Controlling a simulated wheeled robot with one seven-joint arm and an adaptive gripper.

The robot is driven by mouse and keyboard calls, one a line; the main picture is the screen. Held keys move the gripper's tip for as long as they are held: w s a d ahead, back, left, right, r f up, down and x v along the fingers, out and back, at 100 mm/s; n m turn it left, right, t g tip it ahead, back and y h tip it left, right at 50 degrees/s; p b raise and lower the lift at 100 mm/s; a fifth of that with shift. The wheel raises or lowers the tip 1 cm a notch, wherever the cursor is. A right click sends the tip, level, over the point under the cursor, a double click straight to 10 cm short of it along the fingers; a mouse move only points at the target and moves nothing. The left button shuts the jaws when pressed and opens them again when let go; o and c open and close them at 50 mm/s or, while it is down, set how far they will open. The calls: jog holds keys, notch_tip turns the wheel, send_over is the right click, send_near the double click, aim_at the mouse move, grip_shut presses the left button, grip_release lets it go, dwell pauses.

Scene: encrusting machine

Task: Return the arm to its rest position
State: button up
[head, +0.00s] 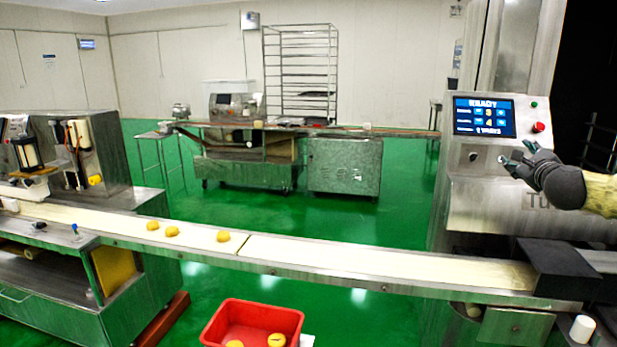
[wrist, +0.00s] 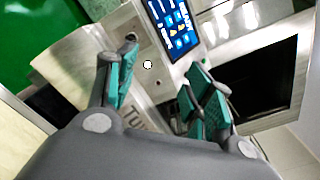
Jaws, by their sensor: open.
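My gripper (head: 519,161) is at the right of the head view, in front of the machine's steel column and just below its control panel (head: 490,118). The panel has a lit blue screen, a green button and a red button (head: 538,127). In the wrist view my gripper (wrist: 160,92) shows two fingers with teal pads, spread apart with nothing between them. Beyond the fingers the blue screen (wrist: 172,25) and a round knob (wrist: 148,65) on the panel show. I cannot tell from the views how near the fingers are to the panel.
A conveyor belt (head: 390,262) runs across the front, with several yellow dough pieces (head: 223,237) on its left part. A dark box (head: 570,268) sits at its right end. A red crate (head: 215,325) stands below the belt. Green floor (head: 390,215) is open behind.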

jog(key=w+a+f+n+g+y, duration=0.15)
jog(key=a+f+n, duration=0.25)
jog(key=a+f, duration=0.4)
jog(key=a+f+n+g+y, duration=0.1)
jog(key=a+f+n+y, duration=0.15)
jog(key=a+f, duration=0.65)
jog(key=s+a+f+n+g+y, duration=0.15)
jog(key=s+a+f+n, duration=0.3)
jog(key=f, duration=0.85)
jog(key=s+a+f+n+g+h, duration=0.1)
jog(key=s+a+f+n+g, duration=0.35)
jog(key=f, duration=0.75)
jog(key=s+a+f+n+g, duration=0.2)
jog(key=s+a+f+n, duration=0.15)
jog(key=s+f, duration=0.65)
jog(key=s+a+f+n+g, duration=0.2)
jog(key=s+a+f+n, duration=0.15)
jog(key=s+f, duration=0.7)
jog(key=s+f+n+g, duration=0.2)
jog(key=s+f+n, duration=0.1)
jog(key=s, duration=1)
jog(key=s+f+n+g, duration=0.3)
jog(key=s, duration=1)
notch_tip(320, 180, down, 10)
jog(key=b, duration=1)
notch_tip(320, 180, up, 16)
jog(key=p, duration=1.6)
jog(key=shift+s+r, duration=0.15)
jog(key=shift+r, duration=0.05)
